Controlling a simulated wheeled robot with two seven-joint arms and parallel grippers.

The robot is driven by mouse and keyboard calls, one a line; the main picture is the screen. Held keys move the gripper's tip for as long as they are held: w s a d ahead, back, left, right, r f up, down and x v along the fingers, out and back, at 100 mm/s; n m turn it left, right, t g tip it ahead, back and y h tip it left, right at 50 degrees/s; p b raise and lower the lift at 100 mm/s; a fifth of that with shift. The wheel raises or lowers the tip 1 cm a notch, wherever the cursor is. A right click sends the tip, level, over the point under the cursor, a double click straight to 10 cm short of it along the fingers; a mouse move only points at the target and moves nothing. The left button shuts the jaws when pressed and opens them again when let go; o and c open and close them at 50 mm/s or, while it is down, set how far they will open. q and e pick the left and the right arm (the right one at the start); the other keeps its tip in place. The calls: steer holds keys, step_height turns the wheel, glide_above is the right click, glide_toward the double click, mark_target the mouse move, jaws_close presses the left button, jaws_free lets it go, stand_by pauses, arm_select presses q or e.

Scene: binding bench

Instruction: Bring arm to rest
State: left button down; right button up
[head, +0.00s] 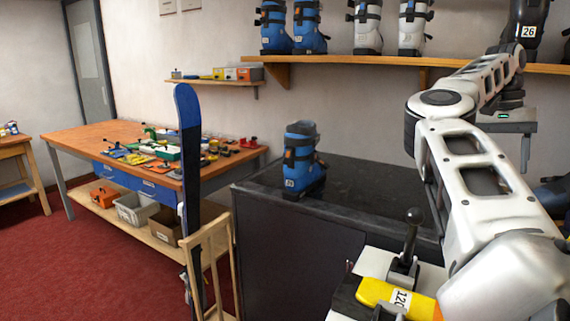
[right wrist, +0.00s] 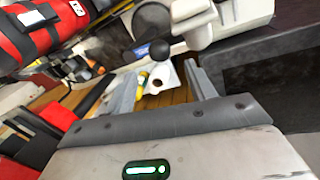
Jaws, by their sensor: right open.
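My right arm (head: 475,165) comes in from the lower right, bends over the dark counter and reaches up toward the shelf. My right gripper (head: 525,150) hangs below its wrist at the right of the head view, in front of the wall under the shelf. In the right wrist view the right gripper (right wrist: 161,88) has its two fingers apart, with no object held between them. My left gripper is not in view.
A blue boot (head: 301,165) stands on the dark counter (head: 375,185). A machine with a black-knobbed lever (head: 412,218) and yellow part (head: 395,297) is below my arm. Boots line the wall shelf (head: 350,61). A red-and-black boot (right wrist: 50,35) is upper left in the wrist view.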

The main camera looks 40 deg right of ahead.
steer(key=f, duration=0.3)
steer(key=s+f, duration=0.1)
steer(key=f, duration=0.5)
steer(key=shift+s+f, duration=0.2)
steer(key=shift+s, duration=0.2)
steer(key=shift+a+r+n+b, duration=0.1)
steer(key=shift+a+n+b, duration=0.05)
steer(key=shift+n+b, duration=0.2)
